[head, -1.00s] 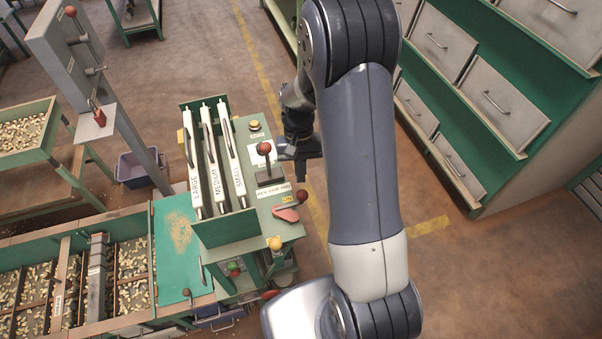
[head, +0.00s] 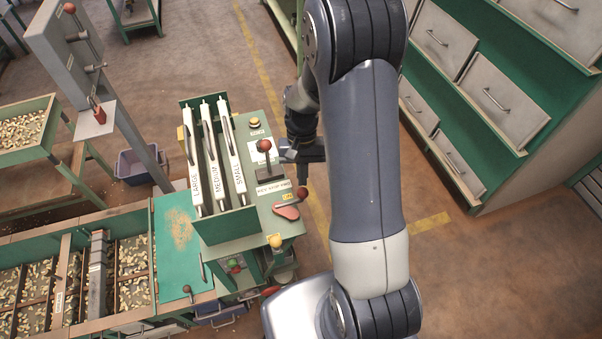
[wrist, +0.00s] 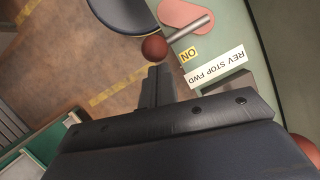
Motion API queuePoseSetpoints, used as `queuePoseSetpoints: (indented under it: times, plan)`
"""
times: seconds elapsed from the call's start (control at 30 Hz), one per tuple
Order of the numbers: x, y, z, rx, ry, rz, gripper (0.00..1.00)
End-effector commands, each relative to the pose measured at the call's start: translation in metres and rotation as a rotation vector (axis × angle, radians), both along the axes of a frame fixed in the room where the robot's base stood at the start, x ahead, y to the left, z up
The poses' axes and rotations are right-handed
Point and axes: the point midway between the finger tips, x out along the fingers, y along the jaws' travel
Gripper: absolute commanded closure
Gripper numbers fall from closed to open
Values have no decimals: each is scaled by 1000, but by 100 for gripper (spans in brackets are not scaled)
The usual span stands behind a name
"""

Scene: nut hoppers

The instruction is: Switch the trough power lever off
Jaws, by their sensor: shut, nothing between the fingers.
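A lever with a red ball knob (head: 303,193) sits on a red plate (head: 288,212) beside a yellow ON label, on the green console's near right corner. In the wrist view its knob (wrist: 154,48) is on a metal rod, just beyond my fingertips; I cannot tell if they touch. My gripper (head: 303,180) hangs at the console's right edge, fingers shut and empty. They also show in the wrist view (wrist: 155,70).
A second red-knobbed lever (head: 264,145) stands behind the REV STOP FWD label (head: 274,187). A yellow knob (head: 275,241) is at the console's front. Troughs of nuts (head: 130,270) lie left. A drawer cabinet (head: 470,110) stands right, with open floor between.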

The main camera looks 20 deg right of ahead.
Motion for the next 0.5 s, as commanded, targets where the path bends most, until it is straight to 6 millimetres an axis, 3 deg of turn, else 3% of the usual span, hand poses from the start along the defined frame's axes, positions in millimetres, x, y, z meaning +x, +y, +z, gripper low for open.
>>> queuePoseSetpoints:
  times: [0.5]
  plan:
    - [-17,-5,-2,0,4,-193,100]
